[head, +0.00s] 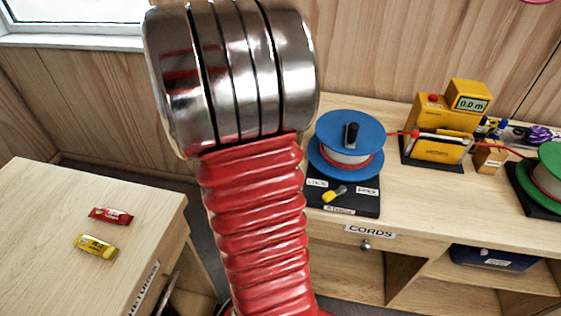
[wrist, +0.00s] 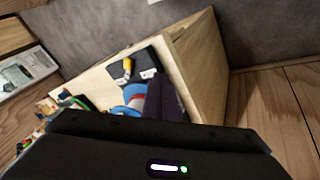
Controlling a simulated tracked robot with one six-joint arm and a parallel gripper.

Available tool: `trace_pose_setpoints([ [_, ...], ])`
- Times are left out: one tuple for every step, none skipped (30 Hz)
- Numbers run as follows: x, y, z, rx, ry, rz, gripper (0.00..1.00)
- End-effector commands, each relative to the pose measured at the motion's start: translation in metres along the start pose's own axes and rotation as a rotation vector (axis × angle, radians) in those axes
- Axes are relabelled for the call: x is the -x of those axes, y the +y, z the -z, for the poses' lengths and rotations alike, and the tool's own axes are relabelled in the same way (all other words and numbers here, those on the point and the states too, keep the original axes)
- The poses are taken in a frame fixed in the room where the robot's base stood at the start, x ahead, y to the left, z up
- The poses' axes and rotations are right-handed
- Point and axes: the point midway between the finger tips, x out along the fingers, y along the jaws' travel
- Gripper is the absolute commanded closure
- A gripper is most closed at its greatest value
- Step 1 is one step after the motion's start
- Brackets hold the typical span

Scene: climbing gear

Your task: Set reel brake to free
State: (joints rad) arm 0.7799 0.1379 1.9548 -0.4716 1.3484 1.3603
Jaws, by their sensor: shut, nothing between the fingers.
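The blue reel (head: 352,134) with a black crank knob and red-and-white cord stands on a black base (head: 347,205) on the cord bench. A small brake lever with a yellow grip (head: 333,195) lies on the base in front of the reel, between two white labels too small to read surely. Its yellow end points to the lower left. In the wrist view the lever (wrist: 127,68) and blue reel (wrist: 134,94) show small and partly hidden. My gripper (wrist: 165,98) is a dark shape there, shut and empty, apart from the lever. The head view shows my arm, not the gripper.
A yellow meter (head: 440,125) stands right of the reel, with red cord running to it. A green reel (head: 545,175) is at the right edge. A returns table (head: 40,225) at left holds a red and a yellow bar. A blue bin (head: 495,258) sits below.

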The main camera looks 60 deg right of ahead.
Motion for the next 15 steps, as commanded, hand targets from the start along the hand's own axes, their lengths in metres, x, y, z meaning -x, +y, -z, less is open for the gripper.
trace_pose_setpoints([
  [-0.012,0.001,0.013,-0.061,-0.005,-0.042,1.00],
  [-0.017,0.002,0.019,-0.095,-0.005,-0.062,1.00],
  [-0.023,0.004,0.027,-0.136,-0.003,-0.086,1.00],
  [-0.027,0.005,0.032,-0.163,-0.003,-0.102,1.00],
  [-0.031,0.006,0.036,-0.186,-0.002,-0.117,1.00],
  [-0.035,0.007,0.041,-0.212,0.000,-0.131,1.00],
  [-0.037,0.008,0.044,-0.226,0.001,-0.139,1.00],
  [-0.039,0.008,0.046,-0.238,0.002,-0.146,1.00],
  [-0.040,0.009,0.048,-0.249,0.003,-0.152,1.00],
  [-0.041,0.009,0.048,-0.253,0.003,-0.155,1.00],
  [-0.041,0.009,0.049,-0.255,0.004,-0.156,1.00],
  [-0.041,0.009,0.049,-0.256,0.004,-0.156,1.00],
  [-0.041,0.009,0.049,-0.256,0.004,-0.156,1.00],
  [-0.041,0.009,0.049,-0.256,0.004,-0.156,1.00],
  [-0.041,0.009,0.048,-0.255,0.004,-0.155,1.00],
])
